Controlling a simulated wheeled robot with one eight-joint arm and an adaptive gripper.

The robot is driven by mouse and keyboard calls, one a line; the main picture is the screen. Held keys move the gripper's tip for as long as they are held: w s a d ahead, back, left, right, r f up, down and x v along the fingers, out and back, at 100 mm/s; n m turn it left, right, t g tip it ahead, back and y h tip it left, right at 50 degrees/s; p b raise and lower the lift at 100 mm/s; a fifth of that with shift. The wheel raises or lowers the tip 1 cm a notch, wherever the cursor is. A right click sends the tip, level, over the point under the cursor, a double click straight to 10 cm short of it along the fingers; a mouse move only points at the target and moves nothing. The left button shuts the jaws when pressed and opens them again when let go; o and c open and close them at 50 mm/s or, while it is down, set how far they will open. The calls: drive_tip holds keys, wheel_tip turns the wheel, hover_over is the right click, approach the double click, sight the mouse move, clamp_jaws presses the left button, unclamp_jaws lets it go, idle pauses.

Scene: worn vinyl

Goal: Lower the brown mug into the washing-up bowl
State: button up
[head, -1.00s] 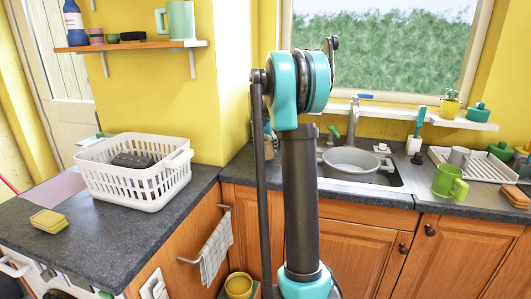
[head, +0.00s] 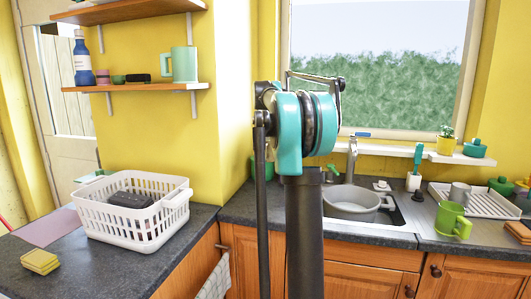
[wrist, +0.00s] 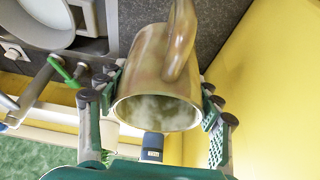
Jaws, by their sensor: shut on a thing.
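The brown mug (wrist: 150,62) is in my gripper (wrist: 162,82) in the wrist view, between the two fingers, with its rim and pale, mottled inside facing the camera and its handle toward the top. My gripper is shut on it. The grey washing-up bowl (head: 352,203) sits in the sink in the head view, right of my arm. A grey bowl-like shape (wrist: 50,22) shows at the wrist view's upper left, apart from the mug. The mug and gripper are hidden in the head view.
The tap (head: 351,158) rises behind the bowl; its green lever (wrist: 68,72) is left of the mug in the wrist view. A green mug (head: 452,220) and dish rack (head: 490,204) stand right of the sink. A white basket (head: 130,215) is on the left counter.

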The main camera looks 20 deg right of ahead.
drive_tip(key=s+d+f, duration=0.4)
drive_tip(key=d, duration=0.7)
drive_tip(key=s+d+f, duration=0.4)
drive_tip(key=s+d, duration=0.1)
drive_tip(key=d, duration=0.6)
drive_tip(key=s+d+f, duration=0.4)
drive_tip(key=s+d, duration=0.1)
drive_tip(key=d, duration=0.6)
drive_tip(key=shift+d+f, duration=0.25)
drive_tip(key=shift+f, duration=0.15)
drive_tip(key=shift+w, duration=0.1)
drive_tip(key=shift+w+d, duration=0.15)
drive_tip(key=shift+w, duration=0.05)
drive_tip(key=shift+f, duration=0.1)
wheel_tip(320, 180, down, 13)
idle(1.8)
idle(0.6)
